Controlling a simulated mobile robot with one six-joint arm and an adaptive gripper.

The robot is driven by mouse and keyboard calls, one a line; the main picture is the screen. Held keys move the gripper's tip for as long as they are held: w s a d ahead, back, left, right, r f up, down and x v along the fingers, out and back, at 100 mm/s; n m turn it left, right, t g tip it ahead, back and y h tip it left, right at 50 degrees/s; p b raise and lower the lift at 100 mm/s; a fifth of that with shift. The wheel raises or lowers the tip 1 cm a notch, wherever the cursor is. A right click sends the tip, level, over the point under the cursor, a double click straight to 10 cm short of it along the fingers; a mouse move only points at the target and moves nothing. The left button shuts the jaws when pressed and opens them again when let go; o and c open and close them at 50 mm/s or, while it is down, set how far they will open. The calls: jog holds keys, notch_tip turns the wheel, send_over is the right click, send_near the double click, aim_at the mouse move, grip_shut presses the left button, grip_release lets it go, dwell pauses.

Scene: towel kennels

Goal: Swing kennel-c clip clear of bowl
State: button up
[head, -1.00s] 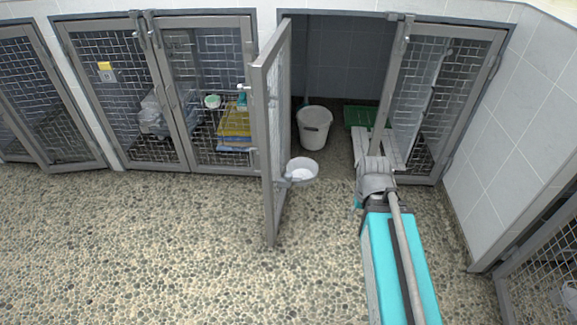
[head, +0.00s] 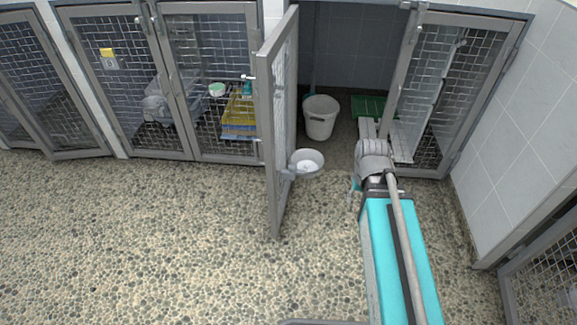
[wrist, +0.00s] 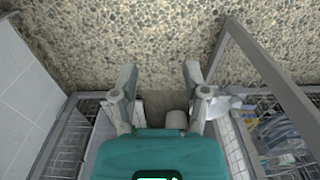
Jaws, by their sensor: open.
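The open kennel's mesh door (head: 277,130) stands swung out into the aisle. A white bowl (head: 307,162) is held at the door's inner side, low down, by a small grey bracket or clip (head: 288,173) whose details are too small to tell. In the wrist view the bowl (wrist: 222,104) sits right of my fingers, beside the door frame (wrist: 262,62). My gripper (wrist: 158,76) is open, with nothing between its fingers. In the head view my gripper (head: 373,152) is in front of the kennel opening, right of the bowl and apart from it; its fingers are mostly hidden.
A white bucket (head: 320,118) and a green tray (head: 368,106) stand inside the open kennel. A closed mesh door (head: 450,90) and tiled wall (head: 510,110) are at the right. Closed kennels (head: 130,80) line the left. The pebbled floor (head: 150,240) is clear.

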jog(key=w+a+m, duration=0.1)
jog(key=w+a, duration=0.8)
jog(key=w, duration=0.5)
jog(key=m, duration=0.2)
send_over(288, 172)
jog(key=shift+w+a, duration=0.1)
jog(key=shift+f, duration=0.1)
notch_tip(288, 172, down, 14)
jog(key=b, duration=1.3)
jog(key=shift+r+b, duration=0.2)
jog(key=shift+b, duration=0.15)
grip_shut()
